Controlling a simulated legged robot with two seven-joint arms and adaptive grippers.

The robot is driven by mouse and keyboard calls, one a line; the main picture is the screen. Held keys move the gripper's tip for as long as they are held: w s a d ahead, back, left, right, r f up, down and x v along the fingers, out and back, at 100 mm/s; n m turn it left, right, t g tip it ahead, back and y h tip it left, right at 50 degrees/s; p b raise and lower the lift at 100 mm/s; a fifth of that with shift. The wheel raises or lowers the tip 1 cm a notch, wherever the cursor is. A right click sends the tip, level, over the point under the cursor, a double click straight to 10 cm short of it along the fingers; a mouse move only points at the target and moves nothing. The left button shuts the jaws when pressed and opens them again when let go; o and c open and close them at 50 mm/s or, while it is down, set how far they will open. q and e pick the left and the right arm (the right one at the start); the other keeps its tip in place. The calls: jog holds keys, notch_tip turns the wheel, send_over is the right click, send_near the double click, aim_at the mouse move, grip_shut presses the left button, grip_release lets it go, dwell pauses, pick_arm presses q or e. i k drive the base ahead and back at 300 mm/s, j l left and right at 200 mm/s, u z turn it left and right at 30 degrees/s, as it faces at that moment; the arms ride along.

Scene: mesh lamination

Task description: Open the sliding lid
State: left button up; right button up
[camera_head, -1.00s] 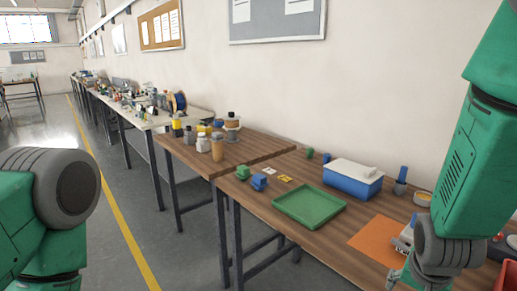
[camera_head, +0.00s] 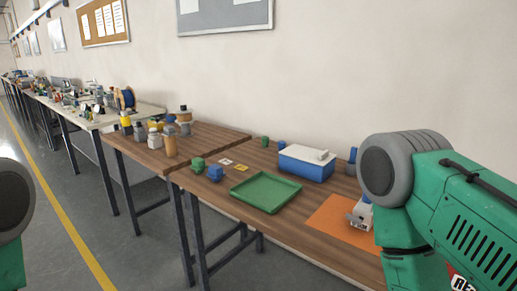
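A blue box (camera_head: 307,171) with a white lid (camera_head: 308,153) stands toward the back of the wooden table (camera_head: 290,238). My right gripper is hidden or out of frame. Only a grey and green piece of my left arm shows at the left edge, and my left gripper is not in view.
A green tray (camera_head: 266,192) lies in front of the box. An orange sheet (camera_head: 340,222) with a grey-white device (camera_head: 361,213) lies to its right. Blue (camera_head: 215,173) and green (camera_head: 197,165) blocks stand at the left. Bottles (camera_head: 170,142) crowd the adjoining table.

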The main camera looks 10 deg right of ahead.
aim_at(315, 156)
jog(key=i+j+z, duration=0.1)
jog(key=i, duration=0.4)
jog(key=i+j, duration=0.3)
jog(key=i, duration=0.2)
jog(key=l+z, duration=0.05)
